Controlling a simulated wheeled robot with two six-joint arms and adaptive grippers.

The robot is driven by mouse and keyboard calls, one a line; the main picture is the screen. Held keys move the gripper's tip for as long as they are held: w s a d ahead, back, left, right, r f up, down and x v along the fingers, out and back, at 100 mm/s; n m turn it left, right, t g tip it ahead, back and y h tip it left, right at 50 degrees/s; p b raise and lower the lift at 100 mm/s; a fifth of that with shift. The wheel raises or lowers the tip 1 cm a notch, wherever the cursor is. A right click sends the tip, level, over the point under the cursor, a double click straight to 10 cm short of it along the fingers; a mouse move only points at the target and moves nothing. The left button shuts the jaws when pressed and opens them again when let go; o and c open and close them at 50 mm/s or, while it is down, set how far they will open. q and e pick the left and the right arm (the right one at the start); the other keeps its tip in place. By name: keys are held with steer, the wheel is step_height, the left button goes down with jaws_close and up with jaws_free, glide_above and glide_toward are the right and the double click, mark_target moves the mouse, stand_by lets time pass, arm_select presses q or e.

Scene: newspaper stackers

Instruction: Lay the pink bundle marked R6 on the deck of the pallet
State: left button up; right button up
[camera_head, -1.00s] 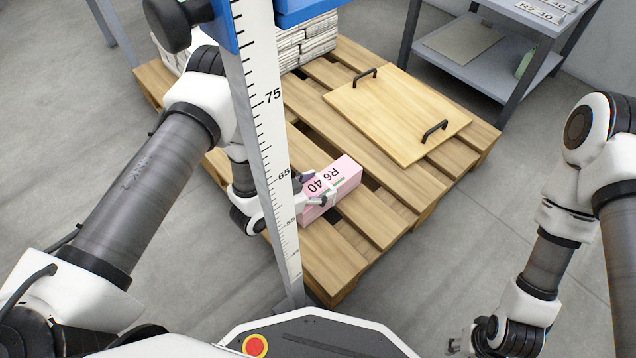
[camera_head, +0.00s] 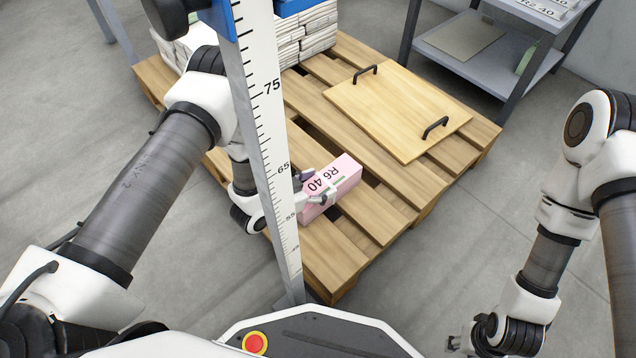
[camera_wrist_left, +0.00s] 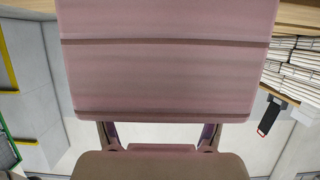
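The pink bundle (camera_head: 342,188) carries the marking R6 40 on its upper face. It is low over the slatted deck of the wooden pallet (camera_head: 366,216), near the front. I cannot tell whether its underside touches the slats. My right gripper (camera_head: 455,345) is open and empty at the bottom right, off the pallet.
A wooden board (camera_head: 395,110) with two black handles lies on the pallet behind the bundle. White paper stacks (camera_head: 308,38) stand on the pallet's far side. A grey shelf rack (camera_head: 480,55) stands behind. The front slats beside the bundle are bare.

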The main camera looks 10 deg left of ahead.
arm_select(q)
steer(key=o, duration=0.3)
steer(key=shift+r, duration=0.1)
steer(key=shift+s, duration=0.1)
steer(key=v, duration=1.2)
